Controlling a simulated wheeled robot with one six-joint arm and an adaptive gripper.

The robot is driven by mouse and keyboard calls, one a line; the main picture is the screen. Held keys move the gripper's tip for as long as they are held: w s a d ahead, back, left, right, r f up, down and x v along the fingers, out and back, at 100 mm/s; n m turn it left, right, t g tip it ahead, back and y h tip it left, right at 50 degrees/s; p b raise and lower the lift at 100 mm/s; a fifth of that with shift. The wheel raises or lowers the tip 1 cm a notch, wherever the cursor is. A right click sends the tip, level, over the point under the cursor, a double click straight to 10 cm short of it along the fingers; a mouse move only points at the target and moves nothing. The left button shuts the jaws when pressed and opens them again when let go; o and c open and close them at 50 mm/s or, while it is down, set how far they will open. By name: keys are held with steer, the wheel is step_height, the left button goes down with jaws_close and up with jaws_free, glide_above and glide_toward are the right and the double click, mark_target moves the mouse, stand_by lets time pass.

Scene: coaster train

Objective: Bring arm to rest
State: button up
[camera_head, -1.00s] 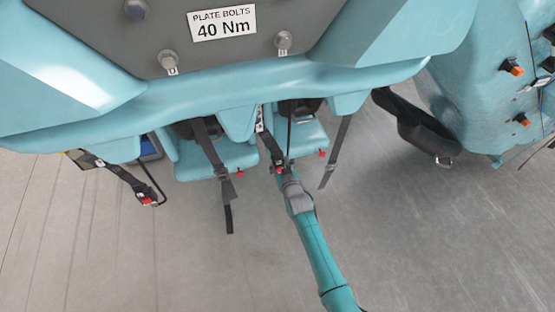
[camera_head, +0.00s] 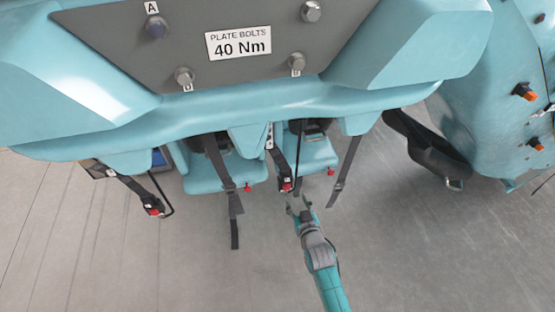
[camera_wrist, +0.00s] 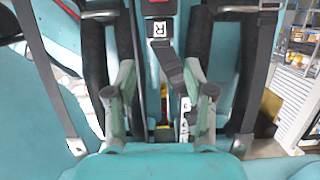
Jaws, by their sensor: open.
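My gripper (camera_head: 300,206) is open and empty in the head view, just below the middle buckle strap of the train seats. My teal arm runs from it down to the bottom edge. In the wrist view my gripper (camera_wrist: 160,105) has its two fingers apart, with a dark strap and a white-marked part (camera_wrist: 160,29) showing behind and between them.
The teal coaster train carries a grey plate (camera_head: 130,50) with bolts and a sign reading 40 Nm (camera_head: 238,43). Several straps hang from the seats (camera_head: 228,172). Another teal car (camera_head: 490,110) stands at right. The grey floor (camera_head: 420,240) below is clear.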

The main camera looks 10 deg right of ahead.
steer(key=s+f+v, duration=0.1)
steer(key=f+v, duration=0.1)
steer(key=v, duration=1.2)
steer(key=f+v, duration=0.2)
steer(key=v, duration=1.2)
steer(key=s+r, duration=1.5)
steer(key=s, duration=0.2)
steer(key=shift+s+r, duration=0.25)
